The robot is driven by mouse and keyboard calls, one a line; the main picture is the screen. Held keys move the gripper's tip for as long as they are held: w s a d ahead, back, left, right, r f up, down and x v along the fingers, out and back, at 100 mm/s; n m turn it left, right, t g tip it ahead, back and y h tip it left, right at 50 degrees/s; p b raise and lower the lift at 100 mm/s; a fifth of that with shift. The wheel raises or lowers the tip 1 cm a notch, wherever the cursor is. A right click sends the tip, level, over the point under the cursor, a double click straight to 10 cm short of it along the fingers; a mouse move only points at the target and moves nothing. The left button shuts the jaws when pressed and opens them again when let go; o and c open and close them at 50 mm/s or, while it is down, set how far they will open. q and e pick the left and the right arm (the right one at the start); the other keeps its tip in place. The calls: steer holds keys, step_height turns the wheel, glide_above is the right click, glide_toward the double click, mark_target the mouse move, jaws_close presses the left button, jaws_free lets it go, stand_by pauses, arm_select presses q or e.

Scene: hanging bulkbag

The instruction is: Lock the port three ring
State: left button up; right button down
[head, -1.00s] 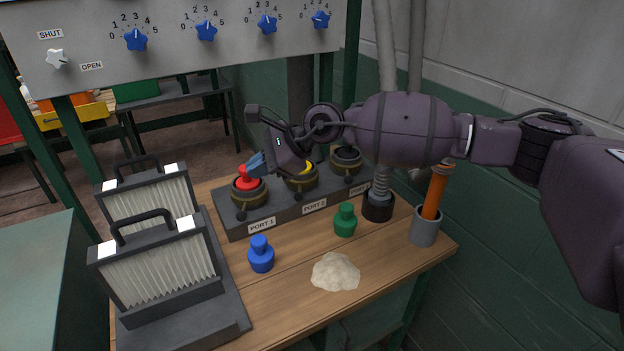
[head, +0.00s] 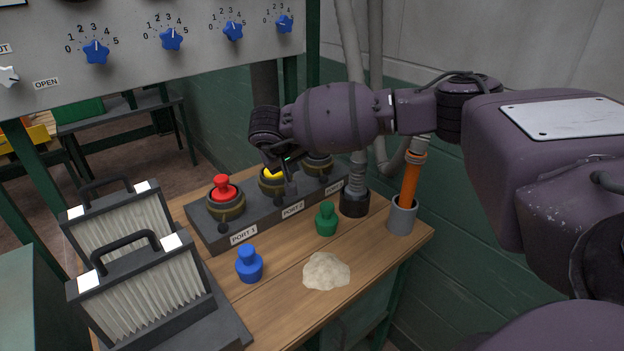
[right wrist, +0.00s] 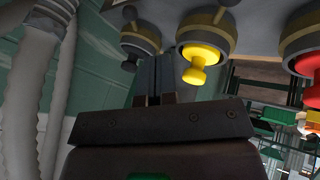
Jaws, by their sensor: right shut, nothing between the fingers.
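The port three ring (head: 318,165), dark with a brassy band, is at the far right of the grey port block and partly hidden by my right arm in the head view. It shows in the right wrist view (right wrist: 141,36) at upper left, with a small dark knob (right wrist: 130,64) on its edge. I cannot tell whether it is locked. My right gripper (right wrist: 157,78) is shut and empty, between the port three ring and the yellow plug (right wrist: 196,66) of port two. In the head view it is near port two (head: 290,189). My left gripper is out of view.
A red plug (head: 222,187) sits in port one. Blue (head: 249,264) and green (head: 326,219) plugs stand on the wooden table, near a pale powder heap (head: 326,271).

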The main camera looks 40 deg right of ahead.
mark_target(322, 176)
steer(key=shift+a, duration=0.15)
steer(key=b+x, duration=0.1)
steer(key=x, duration=0.9)
steer(key=shift+a+f+b, duration=0.1)
steer(key=shift+b, duration=0.2)
steer(key=shift+s+d+f, duration=0.1)
steer(key=shift+d+f, duration=0.05)
steer(key=shift+d, duration=0.85)
steer(key=shift+s+d+f, duration=0.1)
steer(key=shift+d+f, duration=0.05)
steer(key=shift+d, duration=0.85)
